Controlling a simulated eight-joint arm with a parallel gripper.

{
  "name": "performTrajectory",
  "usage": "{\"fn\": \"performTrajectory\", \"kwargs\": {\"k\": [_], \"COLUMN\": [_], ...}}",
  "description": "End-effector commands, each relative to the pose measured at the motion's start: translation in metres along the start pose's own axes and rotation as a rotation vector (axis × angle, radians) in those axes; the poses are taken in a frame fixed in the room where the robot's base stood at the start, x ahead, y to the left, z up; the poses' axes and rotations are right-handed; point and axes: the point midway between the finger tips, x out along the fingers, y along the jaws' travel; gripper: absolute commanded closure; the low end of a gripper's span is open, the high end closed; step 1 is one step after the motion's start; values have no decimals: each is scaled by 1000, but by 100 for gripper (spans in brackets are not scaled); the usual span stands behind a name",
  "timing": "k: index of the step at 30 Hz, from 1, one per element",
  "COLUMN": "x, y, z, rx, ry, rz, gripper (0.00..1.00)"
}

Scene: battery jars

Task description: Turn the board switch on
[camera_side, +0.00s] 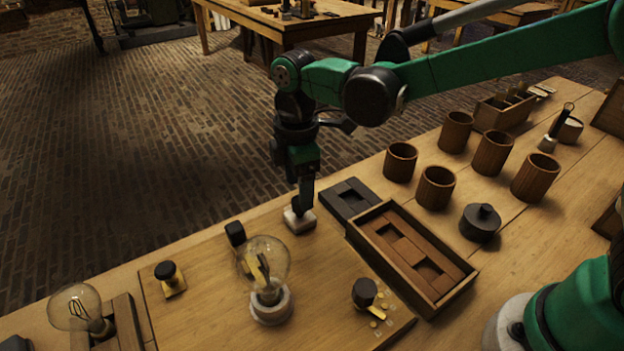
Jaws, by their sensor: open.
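The wooden board (215,320) lies on the near left part of the bench. A black knob with a brass lever (365,292) stands at the board's right end beside several small brass studs; it looks like the switch. A clear glass bulb (264,262) stands upright in a pale round holder at the board's middle and looks unlit. My gripper (302,208) points down over a small whitish block (299,220) at the board's back edge. I cannot tell whether it touches the block. The gripper is open, though its fingers overlap in this view. It is apart from the knob.
Black-topped terminals (168,278) stand on the board. A second bulb (76,307) is at the left. A dark slotted tray (349,199) and a wooden tray of brown blocks (466,282) lie right of the board. Several brown jars (435,188) and a dark lidded pot (480,223) stand beyond.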

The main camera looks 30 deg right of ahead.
Motion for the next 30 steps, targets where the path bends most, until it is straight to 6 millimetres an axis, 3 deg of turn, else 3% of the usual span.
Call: {"fn": "performTrajectory", "kwargs": {"k": [6,15,17,22,30], "x": [24,27,27,27,27], "y": [0,0,0,0,0], "z": [0,0,0,0,0], "rx": [2,3,3,4,15], "ry": [1,1,1,1,1], "rz": [1,2,2,2,1], "gripper": [35,35,49,98,100]}}
